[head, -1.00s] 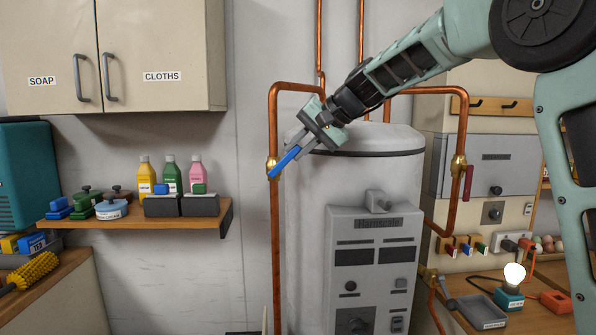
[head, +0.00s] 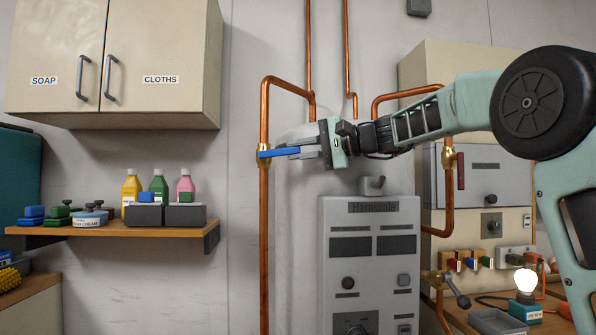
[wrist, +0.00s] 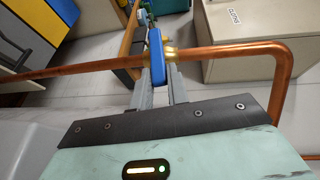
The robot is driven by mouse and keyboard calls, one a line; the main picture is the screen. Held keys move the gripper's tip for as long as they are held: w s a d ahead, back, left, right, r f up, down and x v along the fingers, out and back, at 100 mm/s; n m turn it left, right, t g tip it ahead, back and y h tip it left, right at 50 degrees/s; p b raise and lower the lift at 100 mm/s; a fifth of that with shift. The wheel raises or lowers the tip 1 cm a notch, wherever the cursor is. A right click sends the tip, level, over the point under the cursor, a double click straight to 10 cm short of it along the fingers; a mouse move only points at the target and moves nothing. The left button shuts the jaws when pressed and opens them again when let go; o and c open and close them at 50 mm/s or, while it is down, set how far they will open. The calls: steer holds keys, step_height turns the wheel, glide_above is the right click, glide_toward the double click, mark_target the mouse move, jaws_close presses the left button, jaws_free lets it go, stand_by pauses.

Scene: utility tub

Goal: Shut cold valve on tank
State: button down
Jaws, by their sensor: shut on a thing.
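The cold valve has a blue lever handle (head: 280,152) on a brass body (head: 263,150) in the left copper pipe (head: 264,215) beside the tank (head: 295,220). The lever now points sideways to the right, across the upright pipe. My gripper (head: 300,152) comes from the right and is shut on the lever. In the wrist view the blue lever (wrist: 157,57) stands between the two fingers (wrist: 160,92), with the brass body (wrist: 170,53) just behind it. My gripper hides part of the tank's top.
A red-handled valve (head: 460,170) is on the right copper pipe. A wall shelf (head: 120,235) with bottles and tubs is at the left, below a cupboard (head: 115,60). A grey control panel (head: 369,265) fronts the tank. Open wall lies between shelf and pipe.

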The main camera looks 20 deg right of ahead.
steer(key=shift+f+t+y+b, duration=0.3)
steer(key=shift+f+y+b, duration=0.35)
steer(key=shift+b, duration=0.95)
steer(key=shift+f+m+b, duration=0.1)
steer(key=shift+m+b, duration=0.2)
steer(key=c, duration=1.4)
jaws_free()
steer(key=shift+o, duration=0.2)
step_height(320, 180, up, 10)
steer(key=p, duration=0.2)
steer(key=shift+p, duration=0.35)
